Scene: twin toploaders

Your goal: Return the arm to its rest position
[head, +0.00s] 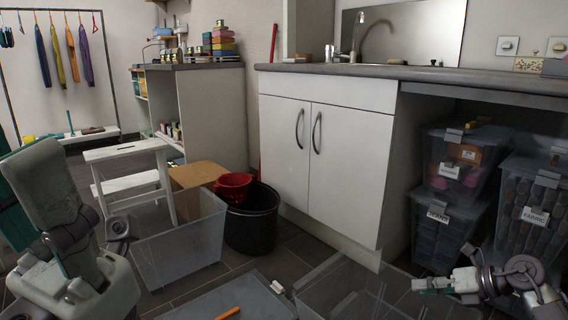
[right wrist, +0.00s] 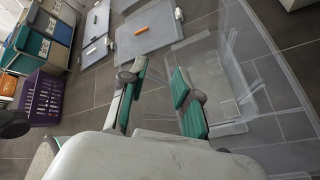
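My right gripper (head: 428,286) is at the lower right of the head view, beside and over a clear open bin (head: 318,278). In the right wrist view its two teal-padded fingers (right wrist: 160,82) stand apart with nothing between them. The clear bin's see-through wall also shows there (right wrist: 240,65). My left arm stands at the left of the head view, bent, with its pale links close to the camera. Its fingertips cannot be made out.
A grey lid (head: 258,297) with an orange marker (head: 228,313) lies at the front. Another clear bin (head: 180,250), a black bucket (head: 252,232) and a white step stool (head: 130,170) stand left of the sink cabinet (head: 325,150). Labelled boxes (head: 455,180) are stacked under the counter.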

